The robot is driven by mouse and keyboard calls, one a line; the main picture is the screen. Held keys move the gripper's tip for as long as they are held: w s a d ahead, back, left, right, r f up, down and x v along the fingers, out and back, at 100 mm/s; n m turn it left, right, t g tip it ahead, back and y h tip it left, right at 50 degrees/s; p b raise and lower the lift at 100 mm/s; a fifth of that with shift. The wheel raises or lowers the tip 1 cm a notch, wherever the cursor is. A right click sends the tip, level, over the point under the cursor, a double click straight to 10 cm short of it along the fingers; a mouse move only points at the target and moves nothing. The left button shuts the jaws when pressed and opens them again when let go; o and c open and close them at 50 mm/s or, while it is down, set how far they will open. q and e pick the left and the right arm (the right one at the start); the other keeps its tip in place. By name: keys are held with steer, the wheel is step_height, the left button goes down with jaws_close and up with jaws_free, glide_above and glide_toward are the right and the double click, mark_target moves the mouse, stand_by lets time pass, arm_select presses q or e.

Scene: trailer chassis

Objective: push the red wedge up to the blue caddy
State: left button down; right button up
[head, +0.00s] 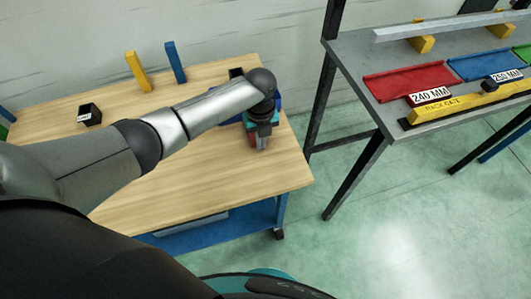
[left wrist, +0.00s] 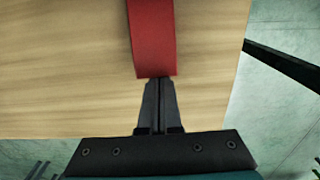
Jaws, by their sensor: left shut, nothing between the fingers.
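The red wedge (left wrist: 152,38) lies on the wooden table top in the left wrist view, its near end right at my fingertips. In the head view only a small red part (head: 252,138) shows beside my left gripper (head: 262,143). My left gripper (left wrist: 158,82) is shut and empty, its tips at the wedge's end; I cannot tell whether they touch. A blue thing, likely the blue caddy (head: 278,101), shows behind my wrist in the head view, mostly hidden by it. My right gripper is not in view.
The wooden table (head: 215,185) is clear in front. A yellow block (head: 137,71), a blue block (head: 175,62) and a small black bin (head: 90,115) stand farther back. A grey bench with a red tray (head: 405,82) stands to the right, across a gap.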

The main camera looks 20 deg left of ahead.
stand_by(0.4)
arm_select(q)
steer(key=shift+s+d+r+p, duration=0.15)
steer(key=shift+s+d+p, duration=0.25)
steer(key=shift+p, duration=0.2)
steer(key=shift+s+d+r+p, duration=0.1)
steer(key=shift+s+d+p, duration=0.2)
steer(key=shift+s+p, duration=0.25)
steer(key=shift+s+d+p, duration=0.3)
steer(key=shift+s+p, duration=0.1)
steer(key=shift+s, duration=0.15)
step_height(320, 180, up, 10)
steer(key=p, duration=0.1)
steer(key=shift+s+f+p, duration=0.15)
steer(key=shift+f+p, duration=0.05)
steer(key=shift+p, duration=0.2)
steer(key=shift+d, duration=0.15)
